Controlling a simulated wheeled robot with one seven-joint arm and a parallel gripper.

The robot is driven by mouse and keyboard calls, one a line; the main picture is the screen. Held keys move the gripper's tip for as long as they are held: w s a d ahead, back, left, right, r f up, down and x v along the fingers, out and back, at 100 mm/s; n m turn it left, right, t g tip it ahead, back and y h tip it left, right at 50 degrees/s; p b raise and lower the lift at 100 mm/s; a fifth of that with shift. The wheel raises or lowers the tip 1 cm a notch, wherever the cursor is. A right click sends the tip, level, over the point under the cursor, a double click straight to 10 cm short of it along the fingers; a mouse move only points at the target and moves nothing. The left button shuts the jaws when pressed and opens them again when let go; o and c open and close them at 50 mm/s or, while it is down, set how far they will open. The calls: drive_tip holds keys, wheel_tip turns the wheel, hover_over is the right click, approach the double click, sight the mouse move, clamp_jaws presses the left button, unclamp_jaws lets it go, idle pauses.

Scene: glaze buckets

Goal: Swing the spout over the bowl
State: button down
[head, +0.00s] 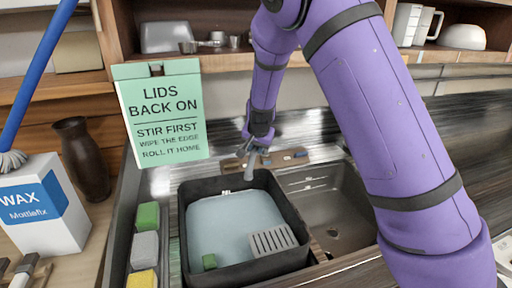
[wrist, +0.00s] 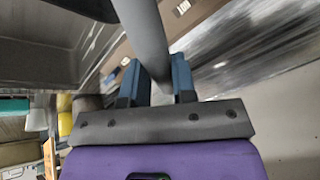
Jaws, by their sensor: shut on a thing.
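The grey spout (head: 249,171) stands at the back of the sink. In the head view its lower end overlaps the far wall of the black square bowl (head: 184,228), near the back right corner. I cannot tell how far it reaches in over the water. The bowl sits in the left part of the sink and holds pale blue water. My gripper (head: 257,150) is shut on the spout; in the wrist view its blue fingers (wrist: 160,82) stand on both sides of the grey tube (wrist: 143,32).
The right basin (head: 335,215) looks empty. Sponges (head: 145,248) line the left edge. A green sign (head: 163,110) hangs behind. A wax box (head: 45,215) and dark vase (head: 82,160) stand left.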

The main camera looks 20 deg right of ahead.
drive_tip(key=d+n+g+y, duration=0.2)
drive_tip(key=d+n+y, duration=0.3)
drive_tip(key=d+n, duration=0.8)
drive_tip(key=shift+w+d+n, duration=0.2)
drive_tip(key=shift+d+n, duration=0.2)
drive_tip(key=shift+d, duration=0.85)
drive_tip(key=shift+g, duration=0.3)
drive_tip(key=c, duration=0.9)
unclamp_jaws()
drive_tip(key=shift+r, duration=0.1)
